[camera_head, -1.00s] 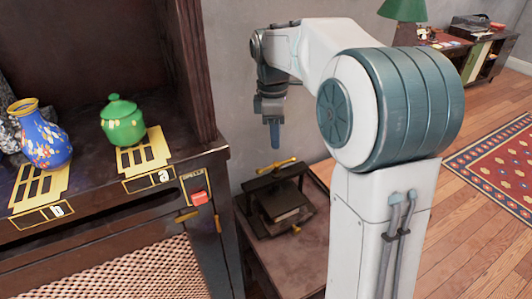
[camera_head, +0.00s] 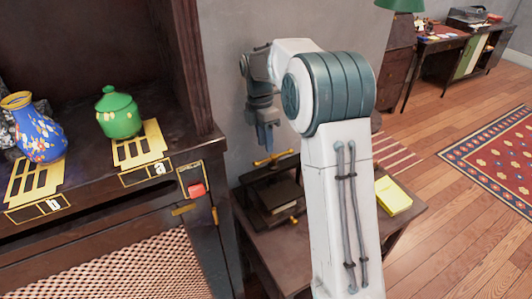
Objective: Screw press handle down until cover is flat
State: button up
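The press (camera_head: 262,192) is a dark frame on a small brown table, with a brass handle (camera_head: 273,158) across its top. Its cover (camera_head: 280,196) is a dark plate inside the frame; I cannot tell whether it lies flat. My gripper (camera_head: 266,146) points down just above the brass handle, its blue-grey fingertips near or at the handle's middle. Whether they touch it is not clear. The fingers look close together, but their gap is too small to make out. My arm hides the right part of the press.
Open wooden floor is at the right.

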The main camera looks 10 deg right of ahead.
aim_at(274, 160)
jog(key=shift+s+d+f, duration=0.1)
jog(key=shift+s+f, duration=0.15)
jog(key=shift+f, duration=0.8)
jog(key=shift+s+f, duration=0.2)
jog(key=shift+f, duration=0.85)
grip_shut()
jog(key=shift+w, duration=0.1)
